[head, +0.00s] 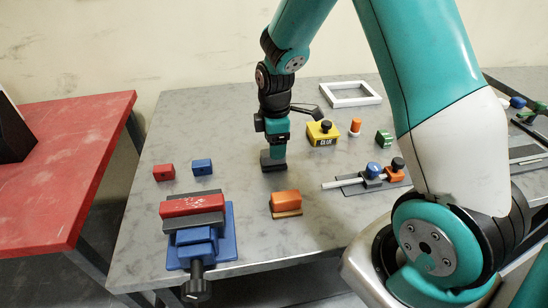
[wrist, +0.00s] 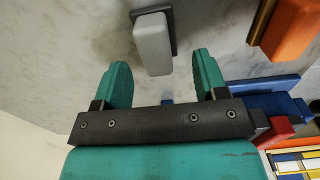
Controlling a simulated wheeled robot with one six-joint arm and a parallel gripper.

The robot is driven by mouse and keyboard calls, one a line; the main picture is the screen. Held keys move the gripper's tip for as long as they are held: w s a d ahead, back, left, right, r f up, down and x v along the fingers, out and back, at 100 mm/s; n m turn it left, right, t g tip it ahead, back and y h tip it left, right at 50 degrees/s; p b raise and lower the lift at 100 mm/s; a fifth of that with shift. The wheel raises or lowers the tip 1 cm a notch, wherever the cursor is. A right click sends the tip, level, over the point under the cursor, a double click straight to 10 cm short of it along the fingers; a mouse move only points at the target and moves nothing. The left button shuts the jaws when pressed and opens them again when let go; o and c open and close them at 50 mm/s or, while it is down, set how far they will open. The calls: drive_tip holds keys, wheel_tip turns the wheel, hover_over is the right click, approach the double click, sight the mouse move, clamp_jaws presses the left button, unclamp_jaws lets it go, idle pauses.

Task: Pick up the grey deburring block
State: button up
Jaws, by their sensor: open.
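The grey deburring block (wrist: 152,45) shows in the wrist view as a light grey body on a darker base plate, resting on the mottled grey table. My gripper (wrist: 162,68) is open, with its two teal fingers apart. The block's near end lies in the gap between the fingertips, with clear space on both sides. In the head view my gripper (head: 278,150) points down over the middle of the table. A dark shape at its tips looks like the block (head: 268,161), mostly hidden by the gripper.
An orange block on a brown base (head: 286,200) stands close in front, also at the wrist view's right (wrist: 291,30). A blue vise (head: 200,240) holding a red piece stands front left. A yellow glue box (head: 322,133) is right of my gripper. Small red (head: 164,172) and blue (head: 202,167) blocks lie left.

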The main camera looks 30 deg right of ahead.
drive_tip(key=f, duration=0.3)
drive_tip(key=f+p, duration=0.1)
drive_tip(key=shift+w+f, duration=0.3)
drive_tip(key=shift+f, duration=0.1)
drive_tip(key=c, duration=1.1)
drive_tip(key=shift+o, duration=0.2)
drive_tip(key=shift+r, duration=0.1)
wheel_tip(320, 180, up, 20)
drive_tip(key=b, duration=0.1)
drive_tip(key=shift+b, duration=0.3)
